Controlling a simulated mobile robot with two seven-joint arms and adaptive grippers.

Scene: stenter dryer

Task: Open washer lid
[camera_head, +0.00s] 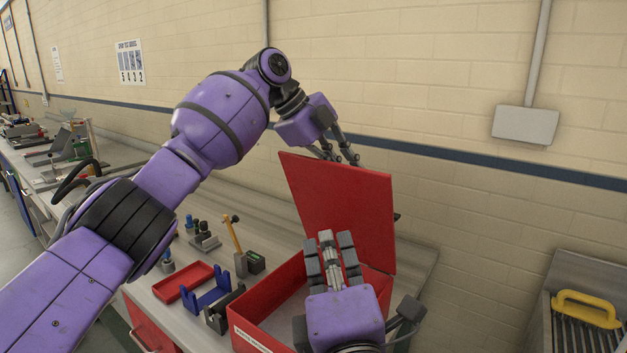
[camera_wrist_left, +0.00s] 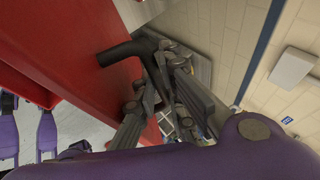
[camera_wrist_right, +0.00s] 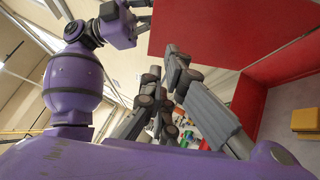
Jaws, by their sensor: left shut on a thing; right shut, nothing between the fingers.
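The washer is a red box (camera_head: 268,312) on the bench, with its red lid (camera_head: 345,200) standing raised at the back. The lid fills the left of the left wrist view (camera_wrist_left: 75,50). My left gripper (camera_head: 340,157) is at the far side of the lid near its top edge. In the left wrist view its fingers (camera_wrist_left: 160,60) are shut on a black handle (camera_wrist_left: 122,52) beside the red lid. In the head view the lid hides the handle grip. My right gripper (camera_head: 331,242) is shut and empty over the box opening, in front of the lid, covering part of the interior.
Left of the box are a red tray (camera_head: 183,283), a blue bracket (camera_head: 207,296), a dark fixture (camera_head: 224,310) and a wooden-handled tool (camera_head: 235,240). A brick wall (camera_head: 440,90) stands behind the bench. A yellow handle (camera_head: 586,309) lies on a grated unit at right.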

